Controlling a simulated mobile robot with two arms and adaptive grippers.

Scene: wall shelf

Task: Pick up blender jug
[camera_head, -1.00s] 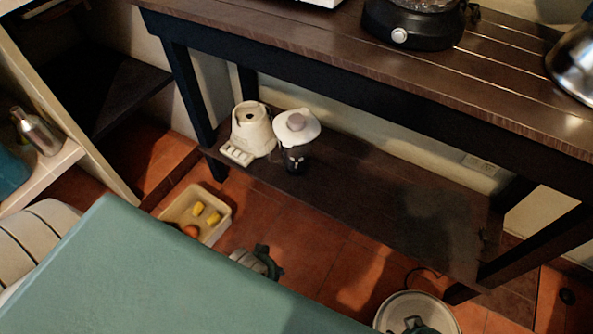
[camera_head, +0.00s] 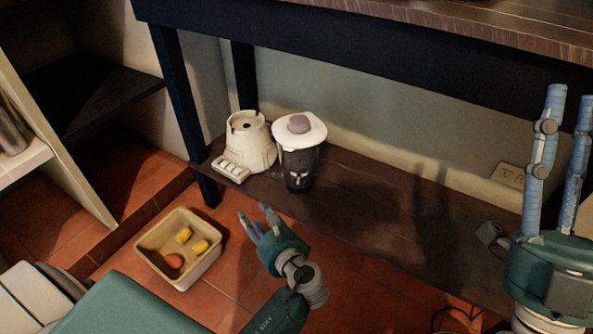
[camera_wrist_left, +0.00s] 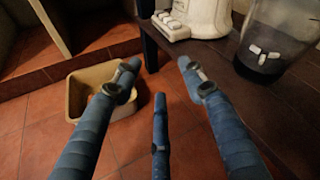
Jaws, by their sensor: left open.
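The blender jug (camera_head: 301,166) is dark and see-through with a white lid and grey cap. It stands upright on the low dark shelf (camera_head: 390,215), just right of the cream blender base (camera_head: 249,143). My left gripper (camera_head: 258,222) is open and empty, in front of the shelf edge, below and left of the jug and apart from it. In the left wrist view its blue fingers are spread, with the jug (camera_wrist_left: 270,50) at upper right, its top cut off. My right gripper (camera_head: 568,150) is at the right with its fingers apart, pointing up and empty.
A cream tray (camera_head: 150,247) with yellow and orange items lies on the tiled floor left of my left gripper. The tabletop (camera_head: 450,25) overhangs the shelf, and a dark leg (camera_head: 183,110) stands left of the blender base. The shelf right of the jug is clear.

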